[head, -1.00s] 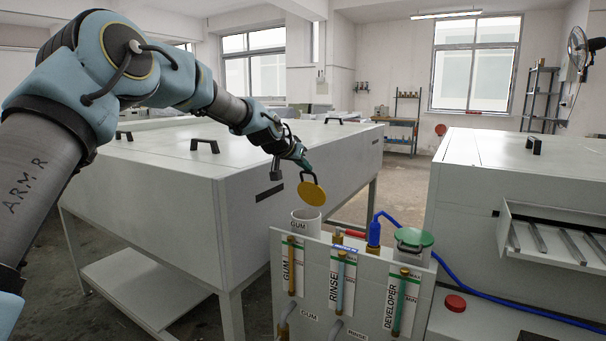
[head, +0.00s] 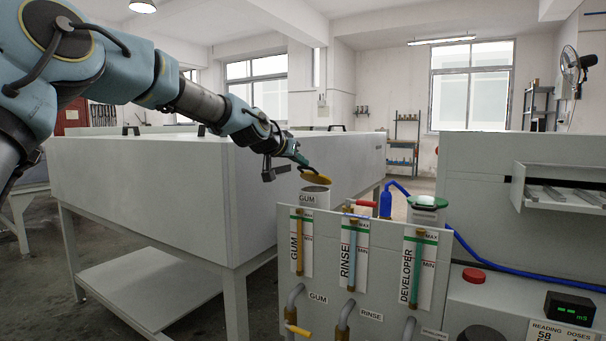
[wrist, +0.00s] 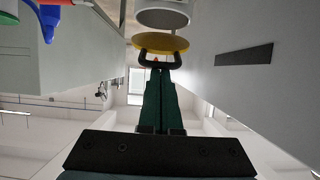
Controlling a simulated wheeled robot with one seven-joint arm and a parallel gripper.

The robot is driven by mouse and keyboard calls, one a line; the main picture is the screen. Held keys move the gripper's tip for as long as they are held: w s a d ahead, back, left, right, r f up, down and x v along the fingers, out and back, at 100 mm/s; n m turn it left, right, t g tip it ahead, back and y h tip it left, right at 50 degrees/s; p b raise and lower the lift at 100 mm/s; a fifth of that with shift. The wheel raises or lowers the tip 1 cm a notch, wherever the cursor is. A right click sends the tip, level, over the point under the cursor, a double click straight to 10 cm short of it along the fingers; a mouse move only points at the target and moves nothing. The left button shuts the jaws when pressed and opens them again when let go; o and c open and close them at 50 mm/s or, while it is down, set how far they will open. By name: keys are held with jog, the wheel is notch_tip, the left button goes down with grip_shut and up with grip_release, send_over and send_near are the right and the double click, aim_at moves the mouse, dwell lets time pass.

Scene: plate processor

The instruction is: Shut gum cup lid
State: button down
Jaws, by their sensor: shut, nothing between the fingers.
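The gum cup (head: 314,198) is a white cylinder marked GUM behind the front panel. Its round yellow lid (head: 316,175) is a little above the cup rim, close to flat but slightly tilted. In the wrist view the lid (wrist: 161,42) and the white cup (wrist: 163,14) show with a gap between them. The lid's black handle (wrist: 160,53) faces my gripper. My gripper (head: 302,161) is shut, with its green fingertips (wrist: 157,70) at the handle. I cannot tell whether they touch it.
To the right of the cup are a red handle (head: 361,203), a blue bottle-like part (head: 386,205) with a blue hose, and the green-lidded developer cup (head: 425,202). A large grey cabinet (head: 150,195) stands left, behind the cup.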

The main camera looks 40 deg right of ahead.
jog(key=f+b, duration=0.1)
jog(key=b, duration=0.1)
jog(key=a+f+h+b, duration=0.1)
jog(key=shift+f+b, duration=0.3)
jog(key=shift+b, duration=0.1)
jog(key=h+b, duration=0.1)
jog(key=b, duration=0.2)
jog(key=f+t+h+b, duration=0.1)
jog(key=b, duration=0.2)
jog(key=shift+s+a+f+h, duration=0.2)
jog(key=shift+a+f+h, duration=0.1)
jog(key=shift+h, duration=0.1)
jog(key=shift+s+a+f+t+h+b, duration=0.15)
jog(key=shift+f+h+b, duration=0.45)
jog(key=shift+b, duration=1.25)
jog(key=shift+a+f+t+h+b, duration=0.1)
jog(key=shift+a+f+h+b, duration=0.15)
jog(key=shift+f+b, duration=1.1)
jog(key=shift+s+a+f+t+h+b, duration=0.2)
jog(key=shift+h+b, duration=0.25)
jog(key=shift+b, duration=1.9)
